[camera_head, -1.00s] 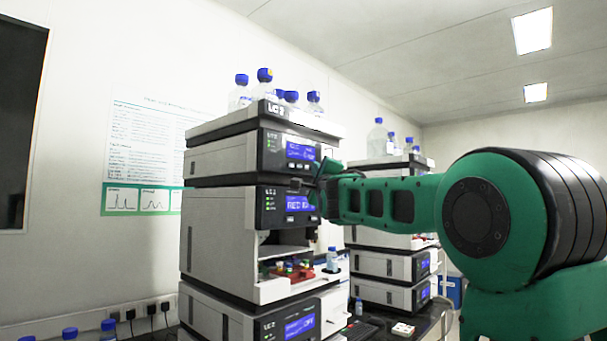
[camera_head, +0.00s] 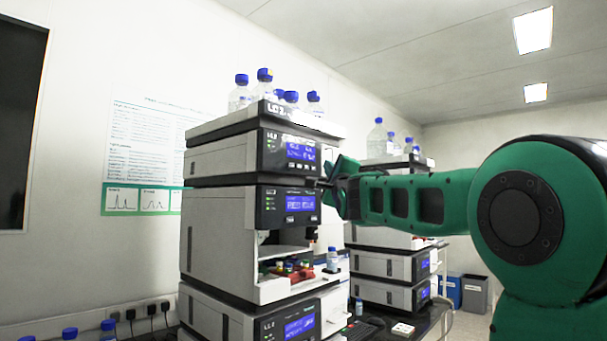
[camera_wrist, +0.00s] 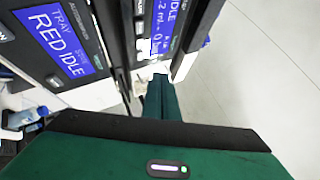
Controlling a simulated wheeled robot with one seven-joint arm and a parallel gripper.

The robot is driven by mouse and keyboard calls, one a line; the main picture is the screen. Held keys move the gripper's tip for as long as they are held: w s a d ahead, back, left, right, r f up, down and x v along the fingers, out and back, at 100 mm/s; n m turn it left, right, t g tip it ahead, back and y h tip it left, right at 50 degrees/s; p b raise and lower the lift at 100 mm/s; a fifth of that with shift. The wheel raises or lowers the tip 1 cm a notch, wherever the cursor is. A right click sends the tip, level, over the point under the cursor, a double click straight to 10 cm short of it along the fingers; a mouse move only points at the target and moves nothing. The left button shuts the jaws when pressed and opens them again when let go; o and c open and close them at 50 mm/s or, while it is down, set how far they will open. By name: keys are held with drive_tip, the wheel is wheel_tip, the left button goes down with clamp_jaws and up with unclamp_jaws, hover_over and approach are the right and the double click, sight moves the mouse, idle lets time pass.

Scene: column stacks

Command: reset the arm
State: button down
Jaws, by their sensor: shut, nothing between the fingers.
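My green arm reaches in from the right in the head view. My gripper (camera_head: 328,184) is at its left end, close in front of the right side of the near instrument stack (camera_head: 217,160). In the wrist view my gripper (camera_wrist: 160,98) shows its green fingers together, with nothing seen between them. The blue displays of the stack are close by on the left of that view, one reading "TRAY RED IDLE" (camera_wrist: 60,40). I cannot tell whether the fingertips touch the stack.
An open bay with a red tray (camera_head: 282,273) and a small bottle (camera_head: 332,260) lies below the gripper. Blue-capped bottles (camera_head: 265,88) stand on top of the stack. A second stack (camera_head: 385,265) stands behind. Open floor lies at right, with a grey bin (camera_head: 476,293).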

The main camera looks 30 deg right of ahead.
drive_tip(key=shift+f, duration=0.1)
idle(0.3)
drive_tip(key=s+d+f+n+g+y, duration=0.1)
drive_tip(key=s+f+n+g, duration=0.25)
drive_tip(key=f, duration=0.75)
drive_tip(key=s+d+f+n+g+y, duration=0.1)
drive_tip(key=s+f+n+g, duration=0.3)
drive_tip(key=f, duration=0.7)
drive_tip(key=s+d+f+n+g+y, duration=0.15)
drive_tip(key=s+f+g, duration=0.35)
drive_tip(key=f, duration=0.6)
drive_tip(key=s+a+f+n+g+y, duration=0.1)
drive_tip(key=s+a+f+n+g, duration=0.2)
drive_tip(key=s+f, duration=0.4)
drive_tip(key=s+a+f+n+g+y, duration=0.2)
drive_tip(key=s+f, duration=0.6)
drive_tip(key=s, duration=0.6)
drive_tip(key=s+a+f+n+g+y, duration=0.1)
drive_tip(key=s+a+f+n+g, duration=0.3)
drive_tip(key=s+f, duration=0.4)
drive_tip(key=s+a+n, duration=0.1)
drive_tip(key=s+a, duration=0.1)
drive_tip(key=shift+s+a, duration=0.15)
drive_tip(key=shift+s, duration=0.2)
drive_tip(key=shift+w+y, duration=0.15)
drive_tip(key=shift+y, duration=0.1)
